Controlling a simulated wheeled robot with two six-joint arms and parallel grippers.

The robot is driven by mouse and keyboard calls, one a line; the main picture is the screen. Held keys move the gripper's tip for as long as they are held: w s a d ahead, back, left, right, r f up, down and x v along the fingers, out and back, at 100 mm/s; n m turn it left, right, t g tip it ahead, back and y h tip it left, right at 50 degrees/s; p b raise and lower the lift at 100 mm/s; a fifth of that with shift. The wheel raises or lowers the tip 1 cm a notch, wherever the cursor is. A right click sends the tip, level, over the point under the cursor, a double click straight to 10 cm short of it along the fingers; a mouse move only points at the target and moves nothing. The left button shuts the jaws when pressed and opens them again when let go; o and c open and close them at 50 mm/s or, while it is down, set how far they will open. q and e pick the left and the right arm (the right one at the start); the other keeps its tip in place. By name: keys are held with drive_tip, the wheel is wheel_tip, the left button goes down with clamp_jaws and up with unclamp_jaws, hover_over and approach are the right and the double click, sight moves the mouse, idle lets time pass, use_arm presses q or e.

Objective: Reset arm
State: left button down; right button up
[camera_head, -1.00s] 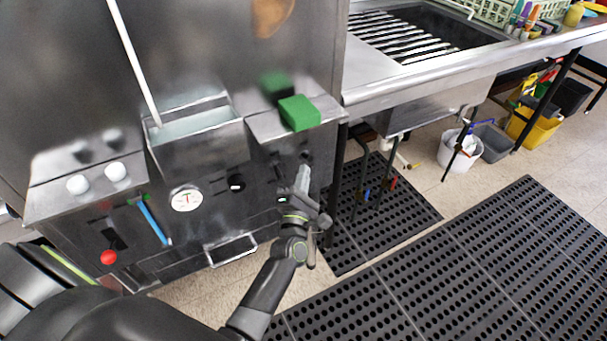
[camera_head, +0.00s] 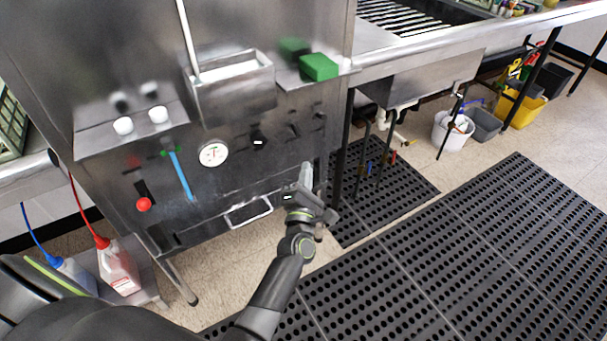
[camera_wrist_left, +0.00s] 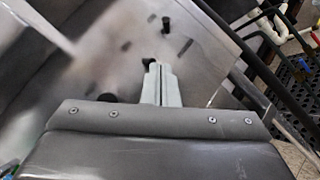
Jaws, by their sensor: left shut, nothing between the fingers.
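My left gripper (camera_head: 306,174) is in front of the lower right part of the steel dish machine (camera_head: 285,165). Its fingers are shut with nothing between them. In the left wrist view the closed fingers (camera_wrist_left: 160,84) point at the machine's front panel, where dark knobs show. I cannot tell the exact gap between the fingertips and the panel. My right gripper is not in view.
The machine carries a dial gauge (camera_head: 213,154), a red knob (camera_head: 144,204) and a steel handle (camera_head: 249,211). A green block (camera_head: 318,67) sits on its ledge. Bottles (camera_head: 119,266) stand at lower left. Black perforated mats (camera_head: 480,235) cover open floor at right.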

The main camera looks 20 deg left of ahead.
use_arm(q)
drive_tip(key=shift+w, duration=0.1)
idle(0.3)
